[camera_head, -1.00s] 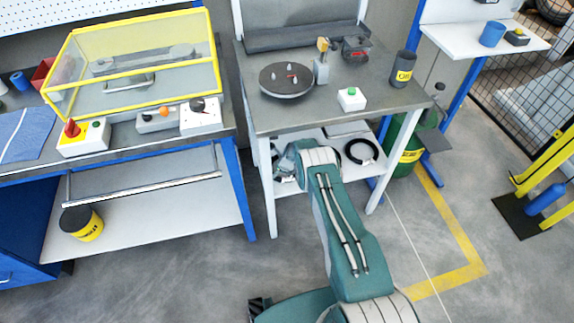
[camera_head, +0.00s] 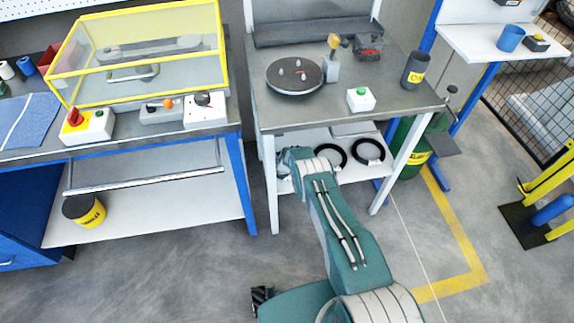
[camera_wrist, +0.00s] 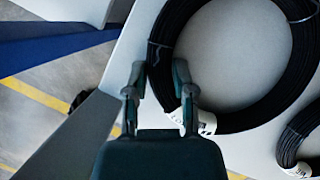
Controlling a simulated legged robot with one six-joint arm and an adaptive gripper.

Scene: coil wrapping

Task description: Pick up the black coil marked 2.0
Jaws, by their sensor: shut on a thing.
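A black coil (camera_wrist: 303,60) lies over a pale surface in the wrist view. My gripper (camera_wrist: 159,72) has one finger on each side of its band at the left and is shut on it. A white tag (camera_wrist: 206,123) hangs at this coil's lower edge; I cannot read its marking. A second black coil (camera_wrist: 289,143) with its own white tag (camera_wrist: 300,169) lies at the lower right, cut off by the frame. In the head view, two coils, the left one (camera_head: 345,156) and the right one (camera_head: 383,153), show at the lower shelf; my gripper is hidden there.
The coils are at the white lower shelf (camera_head: 350,175), under a grey workbench (camera_head: 300,112) with white legs. A leg (camera_head: 398,170) and a green bin (camera_head: 410,165) stand to the right. A blue-framed bench is left; the floor in front is open.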

